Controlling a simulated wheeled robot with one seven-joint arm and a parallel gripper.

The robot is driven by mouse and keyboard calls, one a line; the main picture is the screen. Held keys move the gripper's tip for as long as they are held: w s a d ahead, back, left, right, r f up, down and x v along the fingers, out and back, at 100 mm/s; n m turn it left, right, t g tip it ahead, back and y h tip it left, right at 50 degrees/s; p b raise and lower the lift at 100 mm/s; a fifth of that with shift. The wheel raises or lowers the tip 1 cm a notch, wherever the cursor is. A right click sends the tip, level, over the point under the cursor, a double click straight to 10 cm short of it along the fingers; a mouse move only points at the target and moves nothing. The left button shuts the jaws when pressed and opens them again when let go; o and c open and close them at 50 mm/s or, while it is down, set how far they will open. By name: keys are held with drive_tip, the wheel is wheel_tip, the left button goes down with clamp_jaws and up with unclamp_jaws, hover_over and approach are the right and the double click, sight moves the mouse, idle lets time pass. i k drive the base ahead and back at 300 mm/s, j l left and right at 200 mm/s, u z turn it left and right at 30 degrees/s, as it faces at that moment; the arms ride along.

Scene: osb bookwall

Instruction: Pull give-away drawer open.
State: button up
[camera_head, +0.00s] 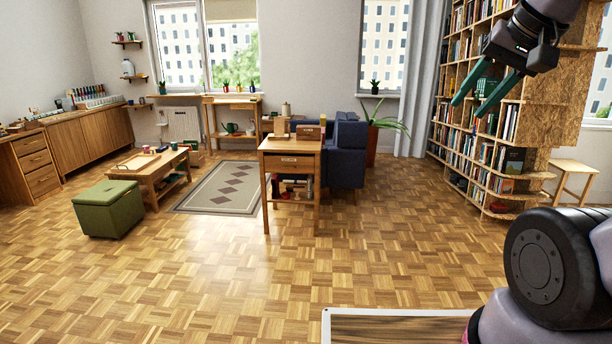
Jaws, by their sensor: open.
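A small wooden side table (267,148) stands in the middle of the room, in front of a blue armchair. It has a shut drawer (289,162) under its top, with a dark label plate too small to read. I cannot tell whether this is the give-away drawer. Another set of wooden drawers (36,167) is at the far left, also shut. My gripper (470,106) is raised at the upper right, with its two green fingers apart and nothing between them. It appears in front of the bookshelf and far from both sets of drawers.
A tall bookshelf (509,160) fills the right side. A blue armchair (346,155) stands behind the side table. A green ottoman (108,208) and a low coffee table (153,166) are at left, beside a patterned rug (218,187). The parquet floor (230,270) in front is clear.

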sight(273, 162)
drive_tip(key=i+j+u, duration=0.15)
drive_tip(key=i, duration=0.8)
drive_tip(key=i+j+u, duration=0.15)
drive_tip(key=i, duration=0.85)
drive_tip(key=i+l+u, duration=0.1)
drive_tip(key=i, duration=0.85)
drive_tip(key=i+l+u, duration=0.15)
drive_tip(key=i, duration=0.85)
